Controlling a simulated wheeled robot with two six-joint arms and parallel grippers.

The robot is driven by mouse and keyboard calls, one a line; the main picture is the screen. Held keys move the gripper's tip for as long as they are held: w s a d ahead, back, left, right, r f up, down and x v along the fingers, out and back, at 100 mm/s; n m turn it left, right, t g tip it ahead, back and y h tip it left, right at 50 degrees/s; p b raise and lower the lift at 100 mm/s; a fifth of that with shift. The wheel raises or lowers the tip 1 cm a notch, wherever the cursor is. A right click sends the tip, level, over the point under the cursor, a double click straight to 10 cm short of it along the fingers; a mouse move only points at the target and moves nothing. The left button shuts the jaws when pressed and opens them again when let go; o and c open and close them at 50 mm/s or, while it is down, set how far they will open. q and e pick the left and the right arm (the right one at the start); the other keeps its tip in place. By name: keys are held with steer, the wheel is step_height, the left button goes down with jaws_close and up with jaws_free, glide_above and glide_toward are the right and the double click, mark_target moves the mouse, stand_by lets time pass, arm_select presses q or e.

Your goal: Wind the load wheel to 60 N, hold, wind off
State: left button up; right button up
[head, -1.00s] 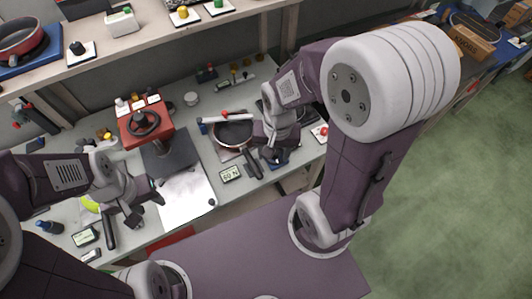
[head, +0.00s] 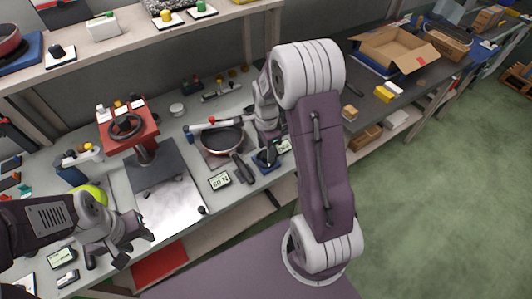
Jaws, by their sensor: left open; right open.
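A black handwheel (head: 125,126) sits on a red housing (head: 137,141) at the left of the bench, on a post above a dark plate. I cannot tell if this is the load wheel. A dark pan (head: 222,141) lies right of it, under a bar with a red knob (head: 211,119). A small panel (head: 219,181) in front of the pan appears to read 60 N. My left gripper (head: 122,253) is open and empty near the bench's front left. My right gripper (head: 268,154) is open beside the pan's right side; its fingers are partly hidden, and contact is unclear.
A second small display (head: 283,146) stands right of my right gripper. A yellow-green round object (head: 90,193) lies behind my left gripper. A shelf (head: 150,35) crosses above the bench. An open cardboard box (head: 394,48) stands on the right bench. The pale plate (head: 170,208) is clear.

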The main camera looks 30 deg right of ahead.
step_height(320, 180, down, 2)
steer(key=shift+w+d, duration=0.1)
steer(key=shift+r, duration=0.1)
jaws_close()
